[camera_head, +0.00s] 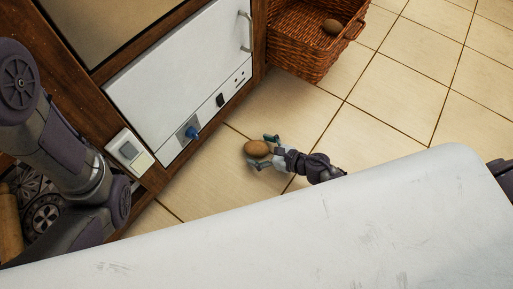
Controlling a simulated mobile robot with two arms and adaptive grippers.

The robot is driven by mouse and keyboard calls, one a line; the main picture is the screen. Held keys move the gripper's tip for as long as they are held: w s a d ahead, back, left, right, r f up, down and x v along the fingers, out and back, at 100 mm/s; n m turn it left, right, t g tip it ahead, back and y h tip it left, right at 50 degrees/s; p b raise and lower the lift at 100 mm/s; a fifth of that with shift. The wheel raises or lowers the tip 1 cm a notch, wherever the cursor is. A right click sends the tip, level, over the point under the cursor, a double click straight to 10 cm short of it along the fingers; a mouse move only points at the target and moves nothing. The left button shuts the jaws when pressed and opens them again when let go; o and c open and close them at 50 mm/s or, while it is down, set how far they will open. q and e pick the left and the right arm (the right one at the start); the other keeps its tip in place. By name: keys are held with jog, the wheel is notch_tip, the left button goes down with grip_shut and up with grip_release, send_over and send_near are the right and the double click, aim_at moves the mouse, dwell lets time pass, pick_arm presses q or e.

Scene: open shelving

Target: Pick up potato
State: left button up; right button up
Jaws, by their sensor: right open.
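A brown, oval potato (256,148) shows near the middle of the camera_head view, over the tiled floor. My right gripper (264,152) is open at the potato, with one finger on its upper right side and the other below it. I cannot tell whether the fingers touch it. Most of my right arm behind the wrist is hidden. A second brown, potato-like thing (332,26) lies in the wicker basket (307,52) at the top. My left arm comes in at the left edge, and its gripper does not show.
Bare floor tiles (400,68) lie to the right.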

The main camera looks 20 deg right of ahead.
jog(key=c, duration=1.3)
jog(key=shift+r, duration=0.15)
jog(key=shift+c, duration=0.2)
